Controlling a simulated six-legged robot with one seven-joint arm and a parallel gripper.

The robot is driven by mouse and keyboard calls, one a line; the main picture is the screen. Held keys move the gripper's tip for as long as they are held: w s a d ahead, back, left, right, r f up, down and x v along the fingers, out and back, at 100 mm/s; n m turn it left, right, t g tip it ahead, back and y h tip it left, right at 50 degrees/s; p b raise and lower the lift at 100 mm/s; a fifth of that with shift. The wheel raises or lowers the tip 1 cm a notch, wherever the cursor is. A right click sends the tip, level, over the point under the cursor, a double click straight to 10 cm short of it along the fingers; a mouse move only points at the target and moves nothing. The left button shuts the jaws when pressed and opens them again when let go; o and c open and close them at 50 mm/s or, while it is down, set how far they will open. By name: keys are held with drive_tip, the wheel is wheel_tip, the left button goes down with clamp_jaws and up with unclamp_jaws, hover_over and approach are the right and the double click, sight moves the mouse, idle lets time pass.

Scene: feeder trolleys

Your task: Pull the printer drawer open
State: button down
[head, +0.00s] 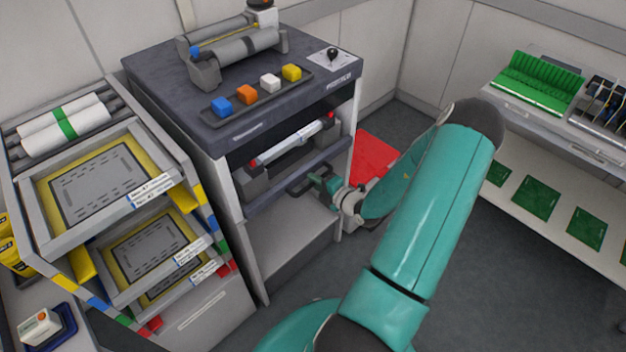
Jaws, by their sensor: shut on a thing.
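The printer (245,136) is a dark-topped cabinet with pale side posts in the middle of the head view. Its drawer (262,201) has a dark front edge below a bay that holds a white roller with red ends. A dark handle (297,187) sticks out from the drawer front. My gripper (318,184) is shut on the handle, at the right part of the drawer front. My teal arm reaches in from the lower right, and the gripper partly hides the handle. How far the drawer stands out is hard to tell.
A rack (60,208) with framed stencils stands close on the left. Coloured blocks (270,82) sit on the printer top. A white bench (545,215) with green boards runs along the right. A red floor mat (372,153) lies behind my arm. Grey floor is open before the printer.

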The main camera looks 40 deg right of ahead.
drive_tip(key=f+v, duration=0.3)
drive_tip(key=v, duration=1.2)
drive_tip(key=s+a+f+v, duration=0.1)
drive_tip(key=f+v, duration=0.2)
drive_tip(key=v, duration=1.2)
drive_tip(key=shift+s+d, duration=0.4)
drive_tip(key=shift+s, duration=0.15)
drive_tip(key=c, duration=1.5)
unclamp_jaws()
drive_tip(key=v, duration=1.3)
drive_tip(key=shift+s, duration=0.4)
